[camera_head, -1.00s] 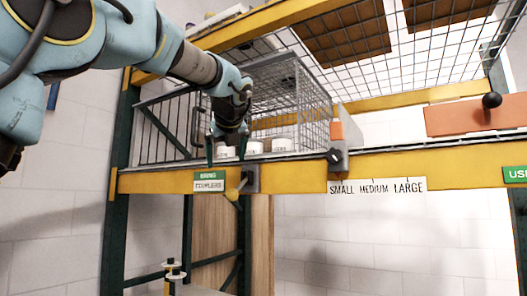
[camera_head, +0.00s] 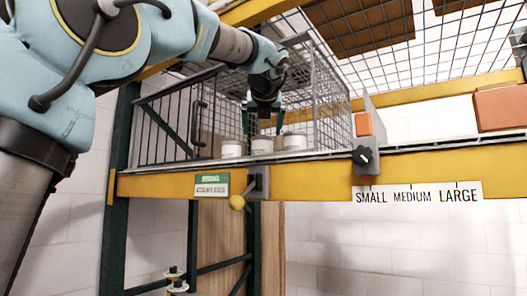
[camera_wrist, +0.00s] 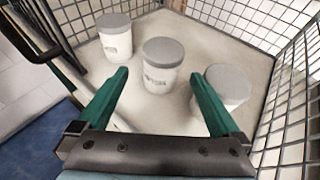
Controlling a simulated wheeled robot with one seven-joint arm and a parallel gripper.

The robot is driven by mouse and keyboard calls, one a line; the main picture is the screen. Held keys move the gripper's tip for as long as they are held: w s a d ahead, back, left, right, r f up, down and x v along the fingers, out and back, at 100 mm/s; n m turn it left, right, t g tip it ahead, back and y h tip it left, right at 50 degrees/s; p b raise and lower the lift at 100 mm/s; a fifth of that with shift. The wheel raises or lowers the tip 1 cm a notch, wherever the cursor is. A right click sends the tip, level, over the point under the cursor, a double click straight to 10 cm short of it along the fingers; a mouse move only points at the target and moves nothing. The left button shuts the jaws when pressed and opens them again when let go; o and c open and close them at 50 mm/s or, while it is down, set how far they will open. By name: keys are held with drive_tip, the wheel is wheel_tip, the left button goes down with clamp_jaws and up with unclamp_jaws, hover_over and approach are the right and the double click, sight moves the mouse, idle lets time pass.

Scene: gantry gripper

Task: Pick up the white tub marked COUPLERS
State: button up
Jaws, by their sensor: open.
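Three white tubs with grey lids stand upright in a wire cage on the shelf. In the wrist view they are the left tub (camera_wrist: 116,42), the middle tub (camera_wrist: 160,78) and the right tub (camera_wrist: 232,90). The left and middle tubs bear dark print too small to read, so I cannot tell which says COUPLERS. My gripper (camera_wrist: 160,74) is open, its green fingers apart and pointing towards the middle tub. In the head view my gripper (camera_head: 263,122) hangs down in the cage above the middle tub (camera_head: 261,146), with nothing held.
Wire mesh walls (camera_head: 330,100) stand close behind and to the right of the tubs. A barred gate (camera_head: 165,128) is at the left.

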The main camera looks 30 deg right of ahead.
sight(262, 140)
drive_tip(key=p+x, duration=0.3)
drive_tip(key=x, duration=0.6)
drive_tip(key=shift+s+d+r, duration=0.1)
drive_tip(key=shift+d, duration=0.1)
drive_tip(key=shift+c, duration=0.2)
drive_tip(key=c, duration=1.5)
